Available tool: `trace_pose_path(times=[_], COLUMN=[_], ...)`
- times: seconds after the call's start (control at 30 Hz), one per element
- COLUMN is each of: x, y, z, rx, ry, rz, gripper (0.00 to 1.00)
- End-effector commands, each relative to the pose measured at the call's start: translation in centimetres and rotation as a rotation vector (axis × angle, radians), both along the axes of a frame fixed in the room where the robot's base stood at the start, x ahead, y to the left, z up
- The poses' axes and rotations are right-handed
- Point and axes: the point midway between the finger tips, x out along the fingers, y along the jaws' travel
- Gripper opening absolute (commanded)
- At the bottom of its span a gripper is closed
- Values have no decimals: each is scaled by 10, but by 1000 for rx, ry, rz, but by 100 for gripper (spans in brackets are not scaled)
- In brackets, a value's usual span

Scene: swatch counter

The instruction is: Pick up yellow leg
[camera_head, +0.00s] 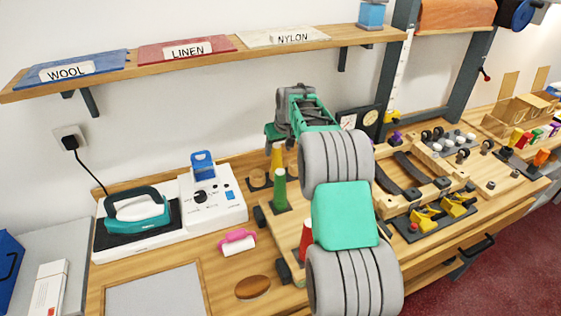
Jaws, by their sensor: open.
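A yellow tapered leg (277,160) stands upright on the wooden counter, behind a green one (280,190) and a red one (306,238) in a row. My gripper (274,138) points down at the top end of the yellow leg. Its fingers are small here and partly hidden by my own arm, which crosses the middle of the view. I cannot tell whether the fingers touch the leg or hang just above it.
A teal iron (137,208) and a white device (213,197) stand at left. A pink roller (237,241) and a brown oval piece (252,287) lie in front. A wooden frame (437,180) and yellow clamps (425,218) are at right. A shelf (220,57) hangs above.

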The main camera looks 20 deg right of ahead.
Motion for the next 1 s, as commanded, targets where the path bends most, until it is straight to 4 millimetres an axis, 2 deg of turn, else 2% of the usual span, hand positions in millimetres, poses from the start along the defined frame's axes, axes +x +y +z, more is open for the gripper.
trace_pose_path(times=[0.33,0.6,1.0], x=[15,17,17], y=[5,4,4], z=[-51,-57,-57], rx=[0,-1,-1], ry=[0,-3,-3], rz=[-3,-4,-4], gripper=[59,58,25])
